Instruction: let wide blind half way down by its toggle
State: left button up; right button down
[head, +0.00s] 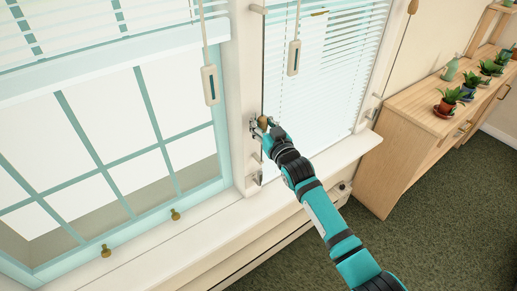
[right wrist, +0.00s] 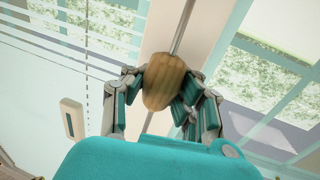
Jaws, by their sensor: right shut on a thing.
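The wide blind (head: 110,62) is at the upper left in the head view, with its bottom rail across the upper part of the large window. A wooden toggle (head: 263,122) on a thin cord hangs in front of the post between the two windows. My right gripper (head: 261,128) is shut on this toggle. In the right wrist view the toggle (right wrist: 163,82) sits between the fingers, with its cord running up and down from it. I cannot tell from these frames which blind the cord works. My left gripper is not in view.
A narrower blind (head: 320,85) covers the right window. White pendants (head: 210,85) and (head: 294,58) hang by the blinds. Another wooden toggle (head: 413,6) hangs far right. A sill (head: 225,215) runs below. A wooden cabinet (head: 385,150) with potted plants (head: 449,101) stands right.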

aim_at(255, 98)
notch_tip(255, 98, up, 4)
jog(key=shift+s+f+p, duration=0.1)
jog(key=shift+p, duration=1)
notch_tip(255, 98, up, 2)
jog(key=shift+r+p, duration=0.15)
jog(key=shift+p, duration=0.6)
jog(key=c, duration=1.7)
grip_release()
jog(key=o, duration=0.8)
jog(key=shift+s+d+r, duration=0.35)
jog(key=shift+s+r, duration=0.05)
jog(key=shift+r, duration=0.05)
jog(key=shift+c, duration=0.2)
jog(key=shift+w+a+f, duration=0.15)
jog(key=shift+w+a, duration=0.05)
jog(key=shift+w, duration=0.05)
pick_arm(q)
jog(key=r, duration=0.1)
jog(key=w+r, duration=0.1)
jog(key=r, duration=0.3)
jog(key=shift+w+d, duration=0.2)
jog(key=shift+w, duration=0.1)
pick_arm(e)
jog(key=v, duration=1.2)
